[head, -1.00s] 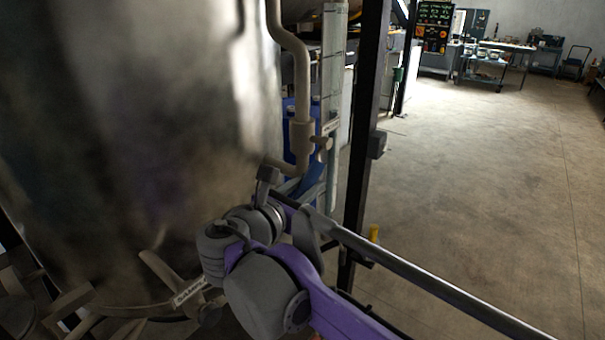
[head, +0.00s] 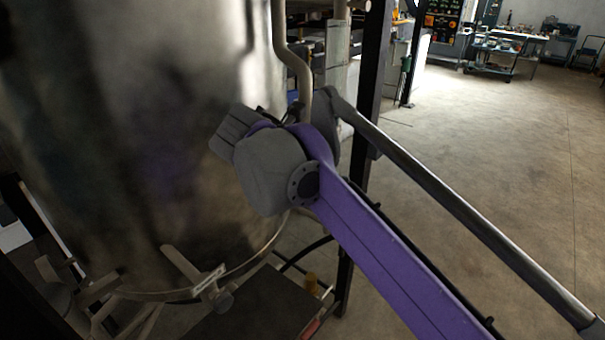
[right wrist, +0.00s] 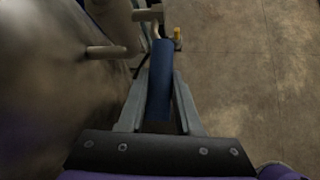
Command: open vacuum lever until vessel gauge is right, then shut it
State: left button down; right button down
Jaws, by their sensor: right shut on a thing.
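The vessel (head: 130,140) is a large dull metal tank filling the left of the head view. In the right wrist view a blue lever handle (right wrist: 158,95) lies lengthwise between the two fingers of my right gripper (right wrist: 161,80), which is shut on it. The handle's far end is near grey pipework beside the tank. In the head view my right arm hides the gripper and the lever. My left gripper is in neither view. I see no gauge face in these frames.
A vertical pipe (head: 292,60) and a dark post (head: 371,60) stand right of the tank. A bracket with a small label plate (head: 208,280) sits low at the tank's front. Open concrete floor (head: 480,150) lies to the right, with workbenches (head: 493,62) far back.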

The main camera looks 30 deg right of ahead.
jog(key=shift+r, duration=0.15)
dwell(0.3)
jog(key=c, duration=0.6)
grip_release()
jog(key=v, duration=1)
jog(key=shift+a+r, duration=0.2)
jog(key=shift+r, duration=0.2)
